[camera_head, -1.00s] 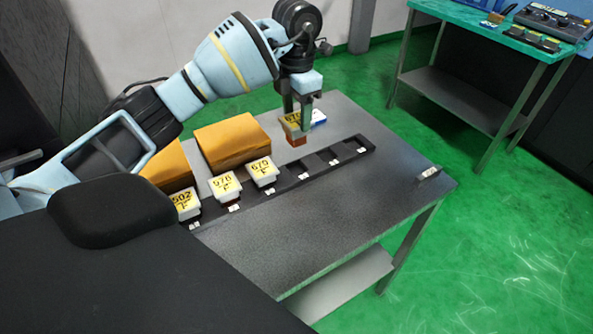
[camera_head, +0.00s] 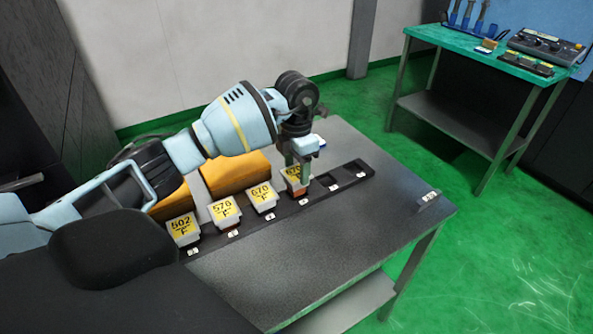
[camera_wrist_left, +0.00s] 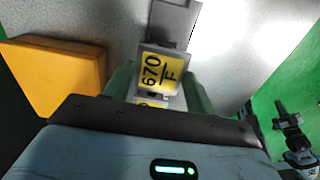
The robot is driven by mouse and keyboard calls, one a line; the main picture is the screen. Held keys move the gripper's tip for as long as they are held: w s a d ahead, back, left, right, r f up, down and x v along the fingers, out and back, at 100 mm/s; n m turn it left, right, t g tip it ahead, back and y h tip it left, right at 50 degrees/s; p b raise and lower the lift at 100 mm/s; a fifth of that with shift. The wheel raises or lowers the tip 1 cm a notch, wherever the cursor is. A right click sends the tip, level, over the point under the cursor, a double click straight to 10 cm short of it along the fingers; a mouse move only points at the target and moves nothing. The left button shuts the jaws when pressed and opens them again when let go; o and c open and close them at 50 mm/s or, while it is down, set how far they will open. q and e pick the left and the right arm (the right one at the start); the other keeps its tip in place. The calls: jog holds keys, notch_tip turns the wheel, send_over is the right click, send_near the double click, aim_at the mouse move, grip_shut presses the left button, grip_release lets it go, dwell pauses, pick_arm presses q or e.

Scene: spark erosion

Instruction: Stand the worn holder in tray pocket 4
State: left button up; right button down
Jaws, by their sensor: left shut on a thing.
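My left gripper (camera_head: 298,168) points down, shut on the worn holder (camera_head: 293,182), a pale block with a yellow label and an orange-brown lower part. The holder is upright at the fourth pocket of the black tray (camera_head: 318,196), with its lower part still showing above the tray. I cannot tell whether its bottom touches the pocket.
Holders marked 502 (camera_head: 183,229) and 570 (camera_head: 224,211) stand in the first two pockets. Pockets 5 and 6 (camera_head: 354,173) are empty. An orange-yellow block (camera_head: 235,172) lies behind the tray. A small tag block (camera_head: 428,198) stands near the table's right edge. The front tabletop is clear.

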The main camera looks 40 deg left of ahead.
aim_at(297, 173)
pick_arm(q)
jog(key=shift+f, duration=0.75)
jog(key=shift+f, duration=0.2)
jog(key=o, duration=1.4)
jog(key=shift+o, duration=0.2)
notch_tip(297, 173, up, 12)
jog(key=shift+r, duration=0.1)
